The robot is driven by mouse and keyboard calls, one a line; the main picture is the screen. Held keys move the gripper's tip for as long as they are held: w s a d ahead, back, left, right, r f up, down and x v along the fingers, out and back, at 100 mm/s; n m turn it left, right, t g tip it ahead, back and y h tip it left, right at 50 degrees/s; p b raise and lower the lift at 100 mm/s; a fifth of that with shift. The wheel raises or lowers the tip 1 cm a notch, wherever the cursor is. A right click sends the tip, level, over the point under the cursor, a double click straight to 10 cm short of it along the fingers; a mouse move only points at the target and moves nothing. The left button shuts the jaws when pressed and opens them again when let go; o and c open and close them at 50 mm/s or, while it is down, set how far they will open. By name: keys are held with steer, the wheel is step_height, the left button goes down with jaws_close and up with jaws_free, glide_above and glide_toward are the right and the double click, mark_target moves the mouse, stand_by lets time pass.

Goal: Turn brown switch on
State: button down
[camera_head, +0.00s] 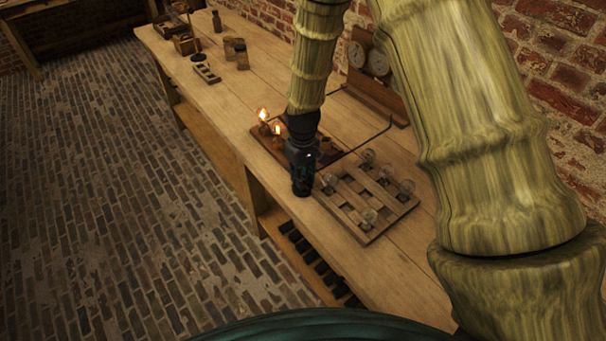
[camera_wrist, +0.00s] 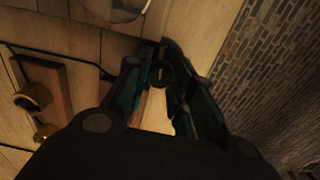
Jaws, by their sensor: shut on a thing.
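A brown wooden board (camera_head: 270,145) with two lit bulbs (camera_head: 263,114) lies on the bench. My gripper (camera_head: 302,188) points down at the board's near right end and hides that part. In the wrist view my gripper (camera_wrist: 165,48) has its fingers closed together at the tips, around a small dark thing (camera_wrist: 160,75). I cannot tell whether this is the brown switch; no switch shows clearly in either view.
A slatted wooden rack (camera_head: 360,208) with several unlit glass bulbs stands close right of my gripper. A thin dark wire (camera_head: 388,127) runs behind. A brown stand with round dials (camera_head: 378,62) is by the wall.

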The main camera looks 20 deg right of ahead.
steer(key=shift+s+f+m, duration=0.15)
steer(key=shift+m, duration=0.95)
steer(key=c, duration=1.2)
jaws_free()
steer(key=shift+w+r, duration=0.2)
steer(key=shift+r, duration=0.4)
step_height(320, 180, up, 11)
steer(key=shift+s+f, duration=0.1)
